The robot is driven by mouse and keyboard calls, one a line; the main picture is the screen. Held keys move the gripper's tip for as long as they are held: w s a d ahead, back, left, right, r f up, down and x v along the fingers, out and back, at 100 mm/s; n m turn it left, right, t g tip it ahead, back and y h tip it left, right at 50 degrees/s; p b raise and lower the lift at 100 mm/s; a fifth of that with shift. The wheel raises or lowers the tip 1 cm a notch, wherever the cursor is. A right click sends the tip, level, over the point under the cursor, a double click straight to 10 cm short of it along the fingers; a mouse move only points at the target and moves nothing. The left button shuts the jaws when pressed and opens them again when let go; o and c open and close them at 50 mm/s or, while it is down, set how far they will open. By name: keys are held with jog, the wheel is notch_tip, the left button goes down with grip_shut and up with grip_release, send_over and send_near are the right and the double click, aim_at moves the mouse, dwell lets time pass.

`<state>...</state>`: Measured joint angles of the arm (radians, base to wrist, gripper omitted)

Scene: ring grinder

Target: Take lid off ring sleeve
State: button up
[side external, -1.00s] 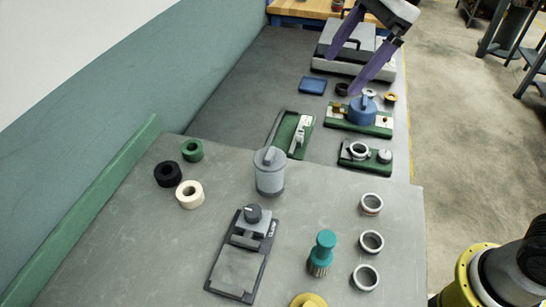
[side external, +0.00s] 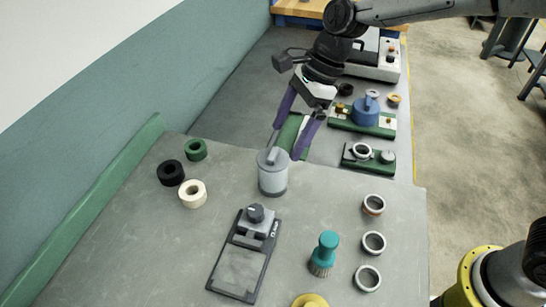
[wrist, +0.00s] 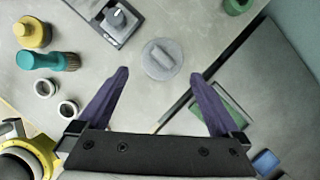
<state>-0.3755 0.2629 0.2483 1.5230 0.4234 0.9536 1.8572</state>
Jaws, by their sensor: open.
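The ring sleeve (side external: 273,184) is a grey cylinder standing upright on the near table. Its grey lid (side external: 271,157) sits on top and has a raised bar handle. In the wrist view the lid (wrist: 162,60) shows from above, ahead of and between my fingers. My gripper (side external: 288,140) is open and empty, with two purple fingers pointing down. It is just behind and above the lid in the side view, apart from it. My open gripper also shows in the wrist view (wrist: 162,75).
A black fixture with a knob (side external: 255,214) stands in front of the sleeve. A teal brush (side external: 326,250) and several metal rings (side external: 373,243) lie to the right. Tape rolls (side external: 193,193) lie to the left. Green-based fixtures (side external: 362,120) stand on the far table.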

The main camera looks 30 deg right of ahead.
aim_at(276, 152)
jog(key=shift+a+x, duration=0.1)
jog(key=shift+x, duration=1.2)
jog(key=shift+a+x, duration=0.15)
jog(key=shift+x, duration=1.15)
jog(key=shift+w+r, duration=0.15)
jog(key=c, duration=1.1)
